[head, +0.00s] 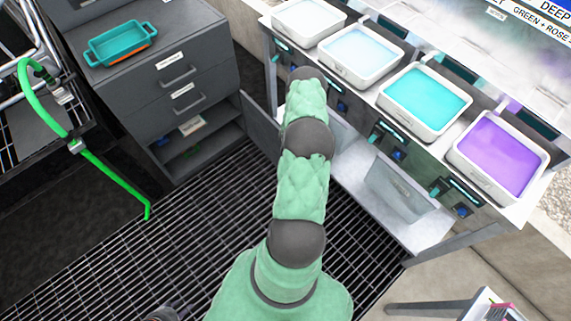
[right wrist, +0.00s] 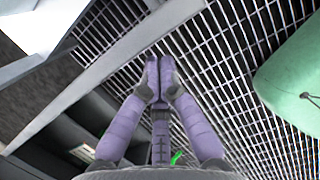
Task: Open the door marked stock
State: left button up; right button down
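The dark grey cabinet (head: 150,100) stands at the upper left of the head view, with two handled drawers above an open lower compartment (head: 200,145). A dark door panel (head: 262,132) stands swung out at the compartment's right side. The small labels are too blurred to read, so I cannot confirm the word stock. My right gripper (right wrist: 159,72) shows in the right wrist view with its purple fingertips together and nothing visible between them, above the floor grating. In the head view my arm hides it. Only a dark bit of my left gripper (head: 165,313) shows at the bottom edge.
A teal tray (head: 117,44) sits on the cabinet top. A steel stand (head: 375,190) with several tubs of coloured liquid runs along the right. A green hose (head: 105,165) hangs at the left. Open grating (head: 180,225) covers the floor between.

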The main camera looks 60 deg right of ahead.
pick_arm(q)
jog(key=shift+r, duration=0.1)
pick_arm(e)
jog(key=shift+s+d, duration=0.35)
jog(key=shift+d, duration=0.25)
jog(key=shift+s+d, duration=0.3)
jog(key=shift+d, duration=0.25)
jog(key=shift+w, duration=0.1)
